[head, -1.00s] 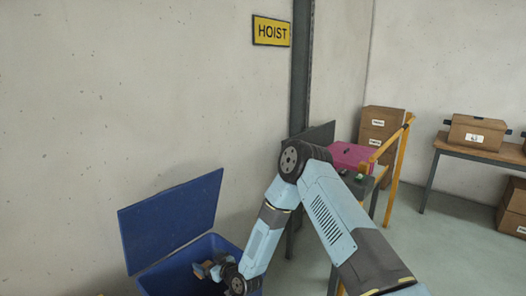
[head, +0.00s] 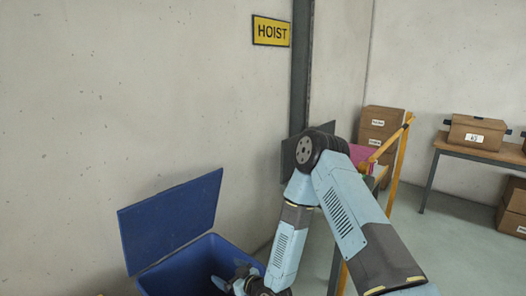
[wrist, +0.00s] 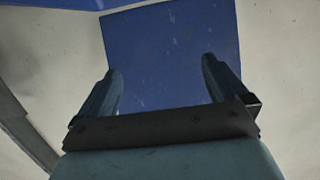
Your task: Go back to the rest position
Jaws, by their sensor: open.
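My gripper (head: 229,286) is low in the head view, at the right part of the blue bin's opening. In the wrist view its two fingers (wrist: 162,72) stand wide apart with nothing between them. The blue bin (head: 181,262) stands against the wall with its lid (head: 172,220) raised. Behind the fingers, the wrist view shows the blue lid (wrist: 172,55). The bin's inside is dark and partly cut off by the frame edge, so its contents cannot be told.
A dark post (head: 301,70) and a HOIST sign (head: 271,31) are on the wall. Behind my arm are a yellow frame (head: 399,160), a partly hidden pink thing (head: 361,154) and stacked cartons (head: 378,130). A table (head: 480,154) with a box (head: 477,132) stands right, above open floor.

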